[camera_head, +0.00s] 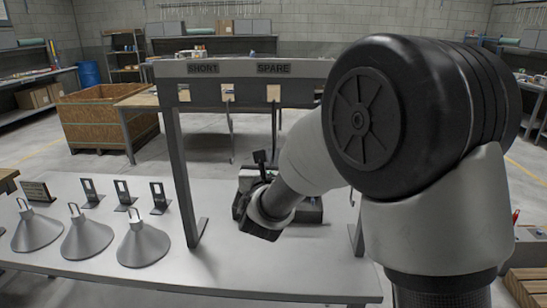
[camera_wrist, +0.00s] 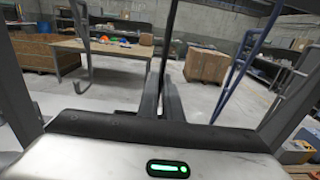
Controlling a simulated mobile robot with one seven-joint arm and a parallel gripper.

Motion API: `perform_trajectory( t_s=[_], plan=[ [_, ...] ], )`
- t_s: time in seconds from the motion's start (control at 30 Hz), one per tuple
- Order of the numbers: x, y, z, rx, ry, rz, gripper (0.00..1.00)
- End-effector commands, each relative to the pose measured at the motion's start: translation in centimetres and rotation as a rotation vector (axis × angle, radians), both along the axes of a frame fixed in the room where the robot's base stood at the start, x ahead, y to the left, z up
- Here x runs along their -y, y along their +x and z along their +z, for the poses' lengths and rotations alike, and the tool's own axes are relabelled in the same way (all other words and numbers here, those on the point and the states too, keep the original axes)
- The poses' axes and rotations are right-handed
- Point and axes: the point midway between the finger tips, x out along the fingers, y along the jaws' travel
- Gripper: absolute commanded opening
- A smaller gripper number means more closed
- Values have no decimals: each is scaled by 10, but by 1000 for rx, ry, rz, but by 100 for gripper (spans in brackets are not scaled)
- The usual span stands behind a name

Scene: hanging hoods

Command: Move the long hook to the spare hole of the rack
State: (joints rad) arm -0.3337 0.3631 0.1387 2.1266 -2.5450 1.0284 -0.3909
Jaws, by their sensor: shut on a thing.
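The grey rack (camera_head: 178,150) stands on the table with labels reading SHORT (camera_head: 203,69) and SPARE (camera_head: 273,68); my arm hides its right part. My gripper (camera_head: 258,158) is below the SPARE label. In the wrist view its fingers (camera_wrist: 162,95) are close together on a thin dark upright rod (camera_wrist: 171,40), apparently the long hook. The rod's upper end runs out of the wrist view. A thin strip (camera_head: 274,128) shows below the spare hole (camera_head: 273,93); I cannot tell whether it is seated. Another hook with a curved end (camera_wrist: 87,60) hangs to the left, apart from my fingers.
Three conical hoods (camera_head: 87,237) stand at the left of the table (camera_head: 80,269), with small upright black stands (camera_head: 123,193) behind them. The rack's left post stands between them and my gripper. A wooden crate (camera_head: 100,118) is on the floor beyond.

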Motion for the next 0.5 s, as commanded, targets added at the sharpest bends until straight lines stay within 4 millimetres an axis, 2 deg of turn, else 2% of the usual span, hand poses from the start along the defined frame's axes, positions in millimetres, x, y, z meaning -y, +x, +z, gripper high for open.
perform_trajectory(
  t_s=[0.17,0.2,0.3,0.5],
  plan=[
    [0,0,1,1,0,0,0],
    [0,0,1,1,0,0,12],
    [0,0,1,1,0,0,27],
    [0,0,1,0,0,0,27]
  ],
)
